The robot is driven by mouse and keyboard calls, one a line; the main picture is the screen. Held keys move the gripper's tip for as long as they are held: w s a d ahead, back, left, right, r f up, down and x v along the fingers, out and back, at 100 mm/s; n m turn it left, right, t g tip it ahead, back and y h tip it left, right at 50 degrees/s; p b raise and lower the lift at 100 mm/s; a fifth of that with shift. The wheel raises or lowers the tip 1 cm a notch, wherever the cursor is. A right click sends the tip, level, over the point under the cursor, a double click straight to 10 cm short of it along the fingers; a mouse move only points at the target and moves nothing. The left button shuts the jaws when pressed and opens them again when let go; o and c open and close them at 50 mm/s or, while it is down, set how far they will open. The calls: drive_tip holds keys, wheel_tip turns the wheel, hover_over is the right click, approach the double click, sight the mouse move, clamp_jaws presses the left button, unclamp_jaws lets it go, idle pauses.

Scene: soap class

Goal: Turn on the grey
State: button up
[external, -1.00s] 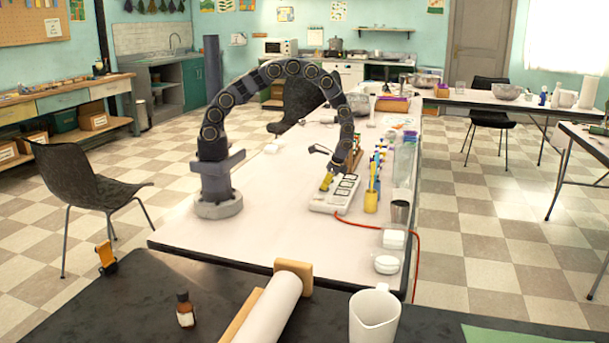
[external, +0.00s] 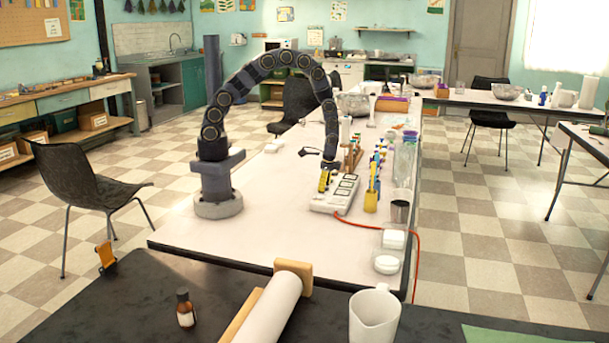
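A white power strip (external: 335,197) lies on the long white table, with several dark-framed sockets or switches along its top. A red cord runs from its near end. I cannot make out a grey switch at this size. My gripper (external: 324,186) has yellow fingers and points down at the left edge of the strip, near its middle. The fingers are too small to tell whether they are open or shut, or whether they touch the strip. Part of the strip behind the gripper is hidden.
A yellow cup (external: 371,202) with brushes stands just right of the strip. A metal cup (external: 399,212), clear containers and small colored bottles line the table's right side. The table (external: 265,225) is clear to the left and in front of the strip.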

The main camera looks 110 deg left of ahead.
sight(329, 188)
drive_tip(key=shift+w+r, duration=0.1)
drive_tip(key=shift+r, duration=0.05)
wheel_tip(329, 188, up, 12)
drive_tip(key=w, duration=0.1)
drive_tip(key=shift+w, duration=0.25)
idle(0.6)
